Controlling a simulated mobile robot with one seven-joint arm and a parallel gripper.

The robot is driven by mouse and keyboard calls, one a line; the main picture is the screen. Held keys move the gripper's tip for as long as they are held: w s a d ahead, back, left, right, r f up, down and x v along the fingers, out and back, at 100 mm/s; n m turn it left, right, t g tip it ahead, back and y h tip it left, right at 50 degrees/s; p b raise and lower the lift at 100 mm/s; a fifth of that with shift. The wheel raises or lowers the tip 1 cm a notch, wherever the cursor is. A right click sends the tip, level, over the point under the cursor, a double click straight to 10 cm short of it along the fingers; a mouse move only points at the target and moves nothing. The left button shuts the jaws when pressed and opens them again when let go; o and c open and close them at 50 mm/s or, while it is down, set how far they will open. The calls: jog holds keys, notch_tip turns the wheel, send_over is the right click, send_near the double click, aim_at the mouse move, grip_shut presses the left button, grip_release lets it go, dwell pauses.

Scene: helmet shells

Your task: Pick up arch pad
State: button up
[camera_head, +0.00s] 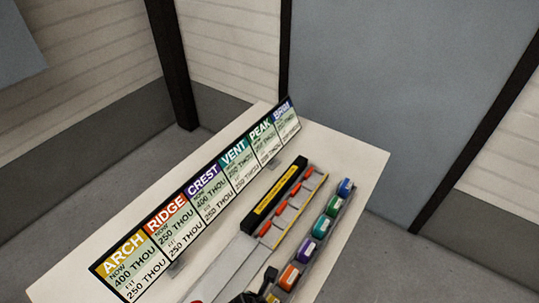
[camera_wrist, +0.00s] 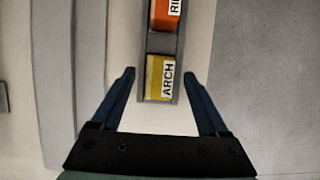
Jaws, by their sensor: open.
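The arch pad (camera_wrist: 154,88) is a yellow block with a white ARCH label, at the near end of a narrow grey rack (camera_wrist: 175,45) in the wrist view. My gripper (camera_wrist: 158,73) is open and empty, with one dark blue finger to the left and one to the right of the pad, apart from it. The height of the fingers above the pad is hard to tell. In the head view my gripper (camera_head: 262,284) is dark at the bottom edge and mostly hides the rack's near end.
An orange-red pad (camera_wrist: 165,14) labelled RI... sits just beyond the arch pad. The head view shows several coloured pads in the rack (camera_head: 331,229). A black and yellow fixture with red parts (camera_head: 279,193) lies to the left, before a row of sign cards (camera_head: 196,204) on the white table (camera_head: 350,155).

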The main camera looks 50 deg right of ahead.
grip_shut()
dwell(0.3)
